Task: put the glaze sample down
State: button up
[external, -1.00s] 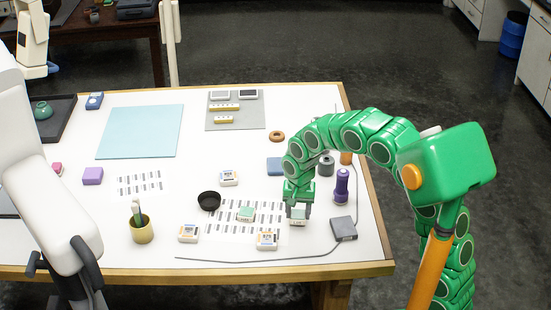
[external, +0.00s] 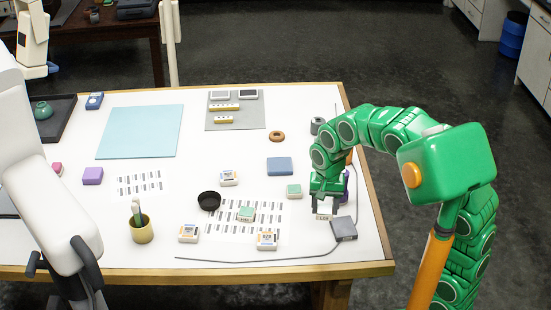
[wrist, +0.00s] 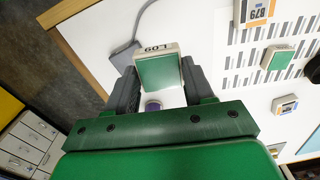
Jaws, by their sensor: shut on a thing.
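My gripper (external: 325,204) is shut on a glaze sample (external: 325,214), a small white block with a green top and a dark number on its side. In the wrist view the glaze sample (wrist: 158,72) sits between the two grey fingers of my gripper (wrist: 158,88). In the external view it appears just left of the grey box; I cannot tell how far it is above the table. A similar green-topped sample (external: 294,190) lies on the table, and another (external: 246,214) lies on the printed sheet (external: 222,228).
The grey box (external: 343,229) with its cable is close to the held sample. A purple bottle (external: 346,186) is partly hidden behind my arm. A blue block (external: 280,165), black bowl (external: 208,200) and labelled blocks (external: 267,239) stand around. White table between the sheet and bottle is mostly clear.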

jog(key=shift+s+d+r, duration=0.35)
jog(key=shift+s+d, duration=0.2)
jog(key=shift+s, duration=0.05)
jog(key=shift+s+d+r, duration=0.35)
jog(key=shift+s+d, duration=0.15)
jog(key=shift+s, duration=0.1)
jog(key=n, duration=0.2)
send_over(344, 226)
notch_tip(344, 226, down, 3)
jog(key=shift+f, duration=3.8)
jog(key=o, duration=1.1)
jog(key=shift+f, duration=0.15)
notch_tip(344, 226, up, 12)
jog(key=shift+r, duration=0.15)
